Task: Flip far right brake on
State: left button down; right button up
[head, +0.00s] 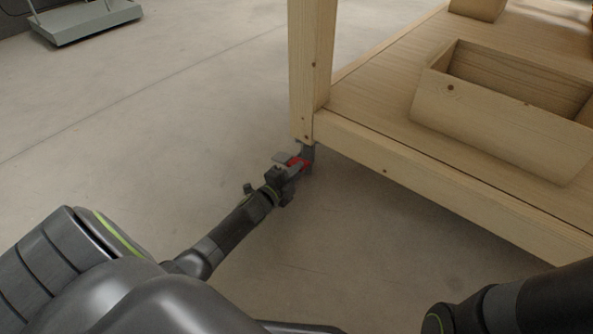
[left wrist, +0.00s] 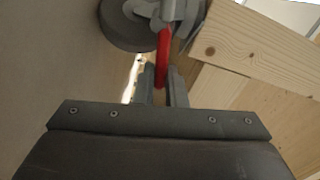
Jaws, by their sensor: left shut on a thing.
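The red brake lever (head: 299,162) is on a caster (head: 308,153) under the corner leg of a wooden workbench. In the left wrist view the red lever (left wrist: 163,58) stands between the fingertips, with the grey caster wheel (left wrist: 127,25) behind it. My left gripper (head: 290,167) reaches in low from the left and is shut on the lever; the fingers also show in the left wrist view (left wrist: 162,88). The gripper hides part of the caster in the head view. My right gripper is out of view; only part of the right arm shows at the bottom right.
The wooden bench's lower shelf (head: 375,105) holds an open wooden box (head: 490,115) and another wooden piece (head: 478,8) behind it. The bench leg (head: 311,65) rises above the caster. Concrete floor (head: 170,130) is clear to the left, with a grey wheeled base (head: 85,22) far back.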

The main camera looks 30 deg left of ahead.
pick_arm(q)
jog(key=f+m, duration=0.1)
jog(key=m, duration=0.1)
jog(key=shift+d+f+m, duration=0.15)
jog(key=shift+m, duration=0.25)
jog(key=shift+f+m, duration=0.6)
jog(key=shift+m, duration=0.7)
jog(key=c, duration=1.5)
grip_release()
jog(key=shift+s, duration=0.1)
